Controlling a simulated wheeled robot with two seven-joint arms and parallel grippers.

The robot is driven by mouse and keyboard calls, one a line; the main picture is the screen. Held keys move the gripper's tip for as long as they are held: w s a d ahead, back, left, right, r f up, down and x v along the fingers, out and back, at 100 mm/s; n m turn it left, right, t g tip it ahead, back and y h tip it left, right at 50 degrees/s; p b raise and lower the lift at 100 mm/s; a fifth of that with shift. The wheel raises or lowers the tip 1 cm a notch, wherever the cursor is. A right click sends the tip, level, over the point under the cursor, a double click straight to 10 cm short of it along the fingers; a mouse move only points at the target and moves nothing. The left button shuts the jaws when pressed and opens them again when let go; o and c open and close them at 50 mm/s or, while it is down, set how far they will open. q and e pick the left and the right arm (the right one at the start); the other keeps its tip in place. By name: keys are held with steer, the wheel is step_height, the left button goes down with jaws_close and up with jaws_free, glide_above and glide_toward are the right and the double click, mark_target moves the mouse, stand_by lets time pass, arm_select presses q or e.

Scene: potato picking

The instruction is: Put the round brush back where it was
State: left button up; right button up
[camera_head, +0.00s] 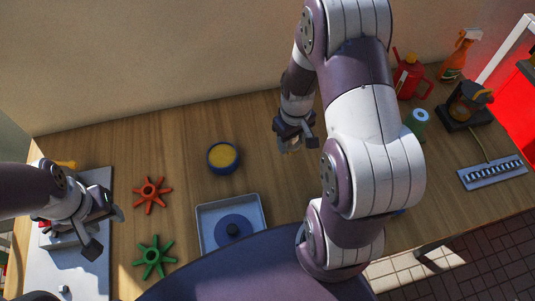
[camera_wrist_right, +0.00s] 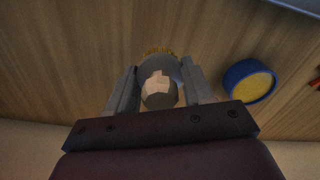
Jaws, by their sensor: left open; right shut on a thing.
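The round brush (camera_wrist_right: 159,92) is between the fingers of my right gripper (camera_wrist_right: 155,82) in the right wrist view. Its grey rounded body with a pale tan end faces the camera, and yellowish bristles show at its far edge. In the head view my right gripper (camera_head: 294,143) is over the back middle of the table. Only a little of the brush shows there, and I cannot tell whether it touches the wood. My left gripper (camera_head: 104,231) is open and empty above the grey board at the left.
A blue round dish with a yellow inside (camera_head: 223,157) stands left of my right gripper. A grey tray (camera_head: 262,212) holds a blue disc. Orange (camera_head: 152,194) and green (camera_head: 154,256) star-shaped pieces lie left. A red can (camera_head: 409,79) and spray bottle (camera_head: 458,59) stand back right.

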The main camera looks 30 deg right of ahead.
steer(key=b, duration=0.2)
glide_above(268, 155)
steer(key=f, duration=0.4)
steer(key=shift+w+a, duration=0.15)
steer(key=shift+a, duration=0.05)
steer(key=shift+w+f+b, duration=0.1)
steer(key=shift+f+b, duration=0.2)
steer(key=shift+b, duration=0.2)
steer(key=f+b, duration=0.2)
steer(key=s+f+b, duration=0.1)
steer(key=shift+d, duration=0.25)
steer(key=shift+w+r, duration=0.1)
steer(key=shift+w, duration=0.1)
steer(key=shift+w+a, duration=0.1)
steer(key=shift+a, duration=0.05)
steer(key=o, duration=1)
steer(key=shift+s, duration=0.2)
arm_select(q)
step_height(268, 155, down, 8)
steer(key=w, duration=0.1)
steer(key=shift+a, duration=0.35)
steer(key=shift+w, duration=0.15)
arm_select(e)
steer(key=shift+w, duration=0.1)
